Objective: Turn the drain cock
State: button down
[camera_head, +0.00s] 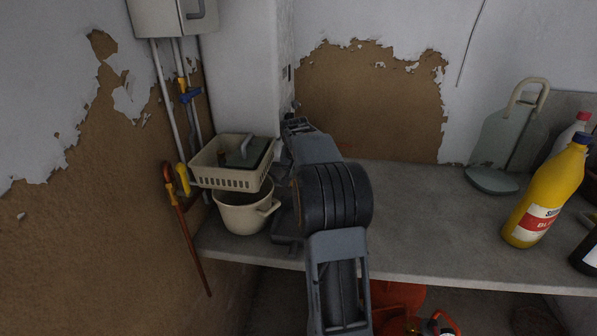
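Pipes run down the left wall from a pale box. A valve with a blue handle (189,95) sits on them. Lower down is a yellow-handled cock (183,179), with a reddish-brown pipe or hose (189,235) slanting down below it. I cannot tell for certain which of the two is the drain cock. My gripper (296,124) is at the far end of my arm, beside the white column and to the right of both valves, apart from them. Its fingers are small and partly hidden by my arm, so their opening does not show.
A cream basket (230,182) with a dark green item sits on a cream pot (240,220) at the worktop's (420,235) left end, between my arm and the yellow handle. A yellow bottle (543,200) and a glass board (495,155) stand right. The middle worktop is clear.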

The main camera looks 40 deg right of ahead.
dwell(0.4)
jog(key=c, duration=1.2)
grip_release()
jog(key=v, duration=1.4)
jog(key=shift+w+b, duration=0.1)
jog(key=shift+b, duration=0.25)
